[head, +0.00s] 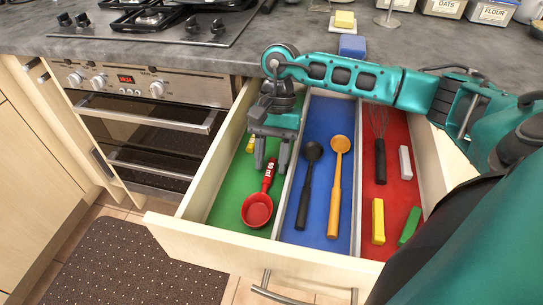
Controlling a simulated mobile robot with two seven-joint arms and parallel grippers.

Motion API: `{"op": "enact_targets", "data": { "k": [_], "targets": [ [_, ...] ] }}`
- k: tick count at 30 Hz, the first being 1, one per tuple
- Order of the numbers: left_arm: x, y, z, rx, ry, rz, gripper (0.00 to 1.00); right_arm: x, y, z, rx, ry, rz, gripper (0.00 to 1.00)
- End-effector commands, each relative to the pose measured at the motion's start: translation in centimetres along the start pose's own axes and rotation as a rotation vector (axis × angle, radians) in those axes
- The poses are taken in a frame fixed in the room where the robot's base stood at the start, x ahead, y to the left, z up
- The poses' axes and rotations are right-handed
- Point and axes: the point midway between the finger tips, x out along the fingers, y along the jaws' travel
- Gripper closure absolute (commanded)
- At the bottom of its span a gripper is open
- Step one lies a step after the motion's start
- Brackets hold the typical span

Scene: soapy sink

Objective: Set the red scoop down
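The red scoop (257,210) lies in the green left compartment (224,203) of the open drawer, bowl toward the drawer front, its "60 ml" handle pointing back. My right gripper (271,163) points down over the handle's far end. Its two fingers stand apart on either side of the handle end, with a gap visible. The scoop appears to rest on the green floor. My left gripper is not in view.
A yellow item (251,146) lies behind the gripper. The blue compartment holds a black ladle (305,195) and an orange ladle (336,190). The red compartment holds a whisk (380,155) and small blocks, including a yellow one (378,221). Low dividers separate them.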

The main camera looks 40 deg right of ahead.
Motion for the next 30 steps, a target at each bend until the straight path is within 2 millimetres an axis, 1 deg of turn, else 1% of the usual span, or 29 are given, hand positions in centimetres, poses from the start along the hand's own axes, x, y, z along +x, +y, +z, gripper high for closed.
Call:
{"op": "enact_targets", "data": {
  "k": [8,11,14,21,24,27,30],
  "targets": [
    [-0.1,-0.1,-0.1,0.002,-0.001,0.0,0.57,-0.1,0.0,0.0,0.0,0.0,0.0,0.58],
    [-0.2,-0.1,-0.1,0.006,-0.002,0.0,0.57,-0.8,0.0,0.0,0.001,0.002,-0.001,0.58],
    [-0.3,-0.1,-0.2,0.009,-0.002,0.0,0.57,-2.4,-0.1,0.0,0.001,0.003,-0.004,0.58],
    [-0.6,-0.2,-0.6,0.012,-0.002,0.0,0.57,-7.6,-0.1,0.1,0.0,0.002,-0.004,0.58],
    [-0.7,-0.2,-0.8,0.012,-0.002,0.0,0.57,-9.5,-0.1,0.1,0.0,0.002,-0.003,0.58],
    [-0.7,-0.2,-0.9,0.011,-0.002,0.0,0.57,-10.9,-0.1,0.1,0.001,0.001,-0.002,0.58],
    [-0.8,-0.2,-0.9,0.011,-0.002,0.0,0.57,-11.7,0.0,0.1,0.0,0.0,-0.001,0.58]
  ]
}}
